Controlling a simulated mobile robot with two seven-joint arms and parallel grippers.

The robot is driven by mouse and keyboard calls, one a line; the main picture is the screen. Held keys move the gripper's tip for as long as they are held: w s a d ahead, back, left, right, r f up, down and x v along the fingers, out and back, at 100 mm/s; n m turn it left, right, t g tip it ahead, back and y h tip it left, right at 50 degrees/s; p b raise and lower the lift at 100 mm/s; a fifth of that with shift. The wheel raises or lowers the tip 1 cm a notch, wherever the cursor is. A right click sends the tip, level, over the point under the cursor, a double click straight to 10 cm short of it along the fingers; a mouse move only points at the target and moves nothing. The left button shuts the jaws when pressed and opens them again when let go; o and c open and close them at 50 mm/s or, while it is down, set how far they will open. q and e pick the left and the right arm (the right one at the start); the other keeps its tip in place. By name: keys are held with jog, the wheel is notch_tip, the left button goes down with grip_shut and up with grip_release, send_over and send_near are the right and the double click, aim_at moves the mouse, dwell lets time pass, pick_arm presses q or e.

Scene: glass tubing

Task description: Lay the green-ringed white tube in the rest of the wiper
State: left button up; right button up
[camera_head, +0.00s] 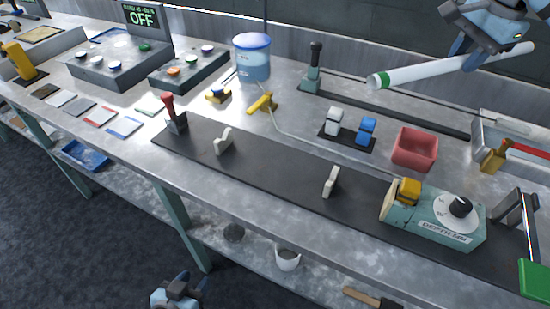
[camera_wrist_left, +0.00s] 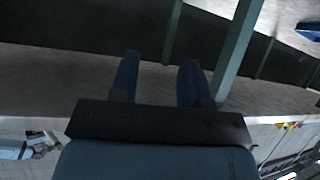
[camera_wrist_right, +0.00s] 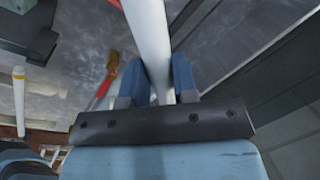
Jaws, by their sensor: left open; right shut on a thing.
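The white tube (camera_head: 425,69) with a green ring near its left end is held in the air above the back right of the bench. My right gripper (camera_head: 466,54) is shut on it, nearer its right part. In the right wrist view the tube (camera_wrist_right: 150,40) runs up from between the fingers. Two pale notched rests, one at left (camera_head: 223,141) and one at right (camera_head: 330,181), stand on a long dark plate (camera_head: 275,172). I cannot tell which fixture is the wiper. My left gripper (camera_head: 178,288) is open and empty, low in front of the bench.
A teal depth block (camera_head: 430,225) with a dial stands at the plate's right end, a red-handled lever (camera_head: 172,115) at its left. A red bin (camera_head: 414,149), white and blue blocks, and a blue-lidded jar (camera_head: 251,58) stand behind. The plate between the rests is clear.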

jog(key=shift+w+d+f, duration=0.15)
jog(key=shift+w, duration=0.05)
jog(key=shift+s, duration=0.1)
